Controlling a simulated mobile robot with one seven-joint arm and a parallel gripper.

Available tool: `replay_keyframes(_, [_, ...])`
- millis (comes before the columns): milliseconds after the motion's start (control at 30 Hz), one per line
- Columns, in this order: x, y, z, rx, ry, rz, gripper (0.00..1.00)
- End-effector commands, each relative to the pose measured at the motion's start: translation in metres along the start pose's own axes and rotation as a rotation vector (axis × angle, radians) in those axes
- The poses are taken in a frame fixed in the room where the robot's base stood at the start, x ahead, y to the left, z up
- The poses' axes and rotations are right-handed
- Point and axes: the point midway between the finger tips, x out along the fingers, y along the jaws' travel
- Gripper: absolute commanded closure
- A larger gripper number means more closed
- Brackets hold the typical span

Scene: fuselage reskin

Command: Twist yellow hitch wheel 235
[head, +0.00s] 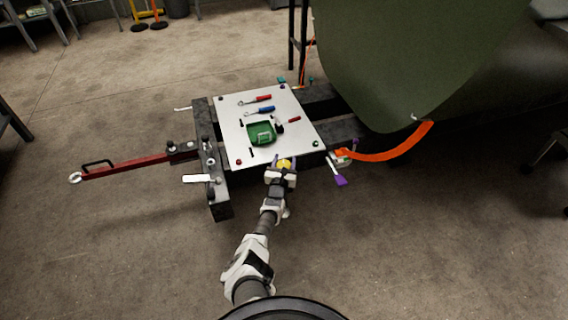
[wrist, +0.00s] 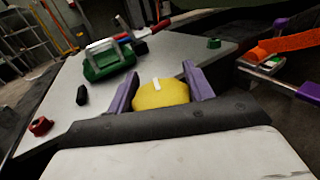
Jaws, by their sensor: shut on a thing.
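The yellow hitch wheel (wrist: 160,94) sits at the near edge of the white panel, with a short white mark on its top. It also shows in the head view (head: 284,163), partly covered by my gripper. My gripper (wrist: 158,90) has its two purple fingers on either side of the wheel and is shut on it. In the head view my gripper (head: 283,166) reaches the panel's front edge from below. The wheel's lower part is hidden by the gripper body.
The white panel (head: 302,130) carries a green case (head: 261,134), a red-handled tool (head: 263,98), a blue-handled tool (head: 262,110) and small coloured knobs. An orange strap (head: 390,152) and a purple-handled lever (head: 340,180) lie right. A red tow bar (head: 130,165) extends left. Open floor lies in front.

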Motion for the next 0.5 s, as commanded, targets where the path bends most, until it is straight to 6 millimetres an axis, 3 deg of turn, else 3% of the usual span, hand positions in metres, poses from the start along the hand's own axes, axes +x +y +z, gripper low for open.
replay_keyframes(500, [-0.0008, -0.0033, -0.0071, 0.008, 0.002, -0.357, 0.71])
